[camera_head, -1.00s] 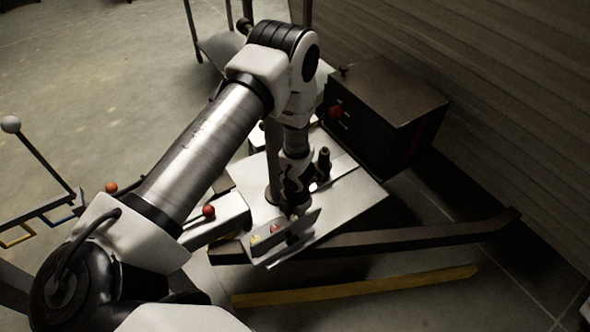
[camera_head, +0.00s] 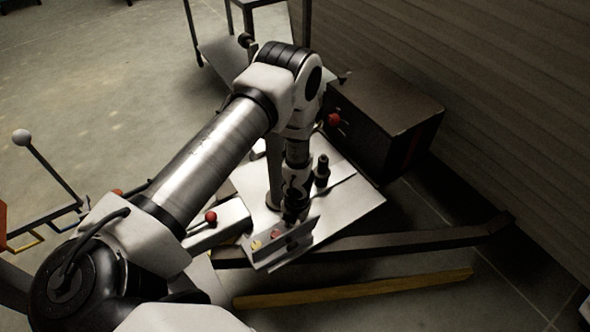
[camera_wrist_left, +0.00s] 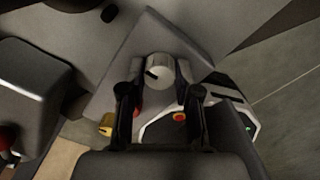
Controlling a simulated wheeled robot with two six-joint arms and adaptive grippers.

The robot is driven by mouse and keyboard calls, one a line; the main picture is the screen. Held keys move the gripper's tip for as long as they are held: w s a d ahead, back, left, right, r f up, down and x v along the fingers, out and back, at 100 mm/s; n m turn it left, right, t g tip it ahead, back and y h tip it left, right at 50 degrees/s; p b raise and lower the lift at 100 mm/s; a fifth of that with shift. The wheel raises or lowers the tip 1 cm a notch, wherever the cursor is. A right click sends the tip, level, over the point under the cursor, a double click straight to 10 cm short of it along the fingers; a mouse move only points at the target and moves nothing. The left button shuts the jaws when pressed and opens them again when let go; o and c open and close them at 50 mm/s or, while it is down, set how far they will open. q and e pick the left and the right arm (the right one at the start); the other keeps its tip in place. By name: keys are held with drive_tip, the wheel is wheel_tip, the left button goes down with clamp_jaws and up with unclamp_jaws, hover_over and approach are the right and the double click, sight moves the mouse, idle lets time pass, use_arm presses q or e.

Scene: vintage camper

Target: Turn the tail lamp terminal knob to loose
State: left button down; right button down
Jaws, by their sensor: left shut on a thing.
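A pale round knob (camera_wrist_left: 160,72) with a dark pointer mark sits between the two dark fingers of my left gripper (camera_wrist_left: 160,90) in the left wrist view. The fingers are shut on its sides. I cannot read any label for loose beside it. In the head view my left gripper (camera_head: 291,214) reaches down to the small upright panel (camera_head: 285,245) on the light metal plate, and it hides this knob. A yellow knob (camera_wrist_left: 107,124) and a red knob (camera_wrist_left: 138,108) show near the fingers. My right gripper is not in view.
The light plate (camera_head: 345,205) carries a black upright post (camera_head: 322,168). A grey box with a red-ball lever (camera_head: 211,216) stands left of the panel. A dark brown box (camera_head: 395,105) stands behind, near the ribbed wall. A yellow bar (camera_head: 355,289) lies in front.

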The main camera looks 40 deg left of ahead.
sight(297, 224)
use_arm(q)
drive_tip(key=c, duration=1.1)
unclamp_jaws()
wheel_tip(297, 224, up, 12)
drive_tip(key=shift+d, duration=0.25)
